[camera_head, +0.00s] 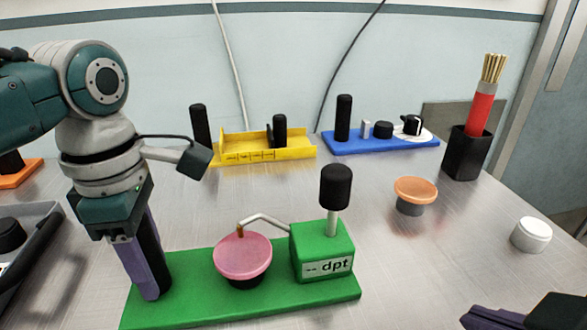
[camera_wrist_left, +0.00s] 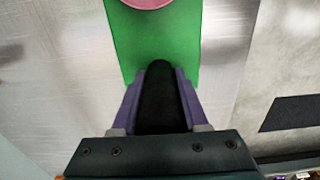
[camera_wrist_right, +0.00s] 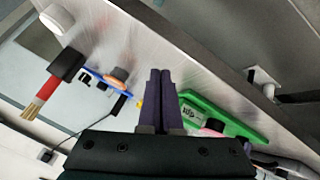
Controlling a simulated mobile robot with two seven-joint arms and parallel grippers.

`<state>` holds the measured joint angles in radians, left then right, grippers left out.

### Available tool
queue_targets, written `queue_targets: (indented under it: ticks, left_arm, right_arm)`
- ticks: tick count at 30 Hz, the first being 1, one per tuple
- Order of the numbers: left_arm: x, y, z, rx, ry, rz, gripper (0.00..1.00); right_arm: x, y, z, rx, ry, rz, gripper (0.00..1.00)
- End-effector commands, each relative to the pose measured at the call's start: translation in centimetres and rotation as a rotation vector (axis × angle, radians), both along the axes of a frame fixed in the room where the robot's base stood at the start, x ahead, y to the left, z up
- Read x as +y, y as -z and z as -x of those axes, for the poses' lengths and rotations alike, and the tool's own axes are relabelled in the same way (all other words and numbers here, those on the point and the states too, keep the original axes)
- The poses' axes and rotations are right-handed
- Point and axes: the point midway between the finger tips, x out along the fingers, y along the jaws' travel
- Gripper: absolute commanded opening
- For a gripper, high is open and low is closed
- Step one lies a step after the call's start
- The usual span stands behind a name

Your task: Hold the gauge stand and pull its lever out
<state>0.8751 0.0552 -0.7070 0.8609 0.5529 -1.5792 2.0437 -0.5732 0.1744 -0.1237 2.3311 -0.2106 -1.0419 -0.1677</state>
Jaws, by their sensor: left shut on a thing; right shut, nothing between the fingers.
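The green gauge stand (camera_head: 200,308) lies on the table at the front, with a box marked "dpt" (camera_head: 322,251) at its right end. A black-knobbed lever (camera_head: 335,187) rises from the box. A thin bent grey arm runs from the box to a pink disc (camera_head: 242,260) on a black base. My left gripper (camera_head: 150,290) is shut on the black post (camera_wrist_left: 158,95) at the stand's left end. My right gripper (camera_head: 520,318) is at the bottom right, apart from the stand. It is shut and empty in the right wrist view (camera_wrist_right: 160,75).
A yellow tray (camera_head: 235,152) and a blue module (camera_head: 375,146) stand at the back. A black cup (camera_head: 465,155) with a red brush, an orange-topped knob (camera_head: 414,192) and a white cap (camera_head: 531,234) are to the right. The table between stand and knob is clear.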

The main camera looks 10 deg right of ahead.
Motion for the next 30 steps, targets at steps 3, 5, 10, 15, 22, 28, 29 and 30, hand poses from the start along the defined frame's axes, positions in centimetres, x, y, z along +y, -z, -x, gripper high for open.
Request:
queue_targets:
  ticks: [3,5,10,15,22,28,29,30]
  left_arm:
    - [0.0,0.0,0.0,0.0,0.0,0.0,0.0]
    - [0.0,0.0,0.0,0.0,0.0,0.0,0.0]
    - [0.0,0.0,0.0,0.0,0.0,0.0,0.0]
    - [0.0,0.0,0.0,0.0,0.0,0.0,0.0]
    - [0.0,0.0,0.0,0.0,0.0,0.0,0.0]
    - [0.0,0.0,0.0,0.0,0.0,0.0,0.0]
    - [0.0,0.0,0.0,0.0,0.0,0.0,0.0]
    - [0.0,0.0,0.0,0.0,0.0,0.0,0.0]
  right_arm:
    - [-0.4,-1.7,-3.1,-0.195,-0.151,0.168,0.0]
    - [-0.1,-2.7,-4.4,-0.293,-0.239,0.254,0.0]
    - [2.6,-5.4,-6.1,-0.557,-0.52,0.489,0.0]
    - [6.6,-6.7,-5.3,-0.778,-0.798,0.662,0.0]
    - [10.0,-6.9,-3.1,-0.951,-1.025,0.761,0.0]
    - [10.6,-6.8,-2.5,-0.983,-1.066,0.773,0.0]
    - [10.6,-6.9,-2.5,-0.983,-1.065,0.772,0.0]
    - [10.6,-6.9,-2.5,-0.983,-1.065,0.772,0.0]
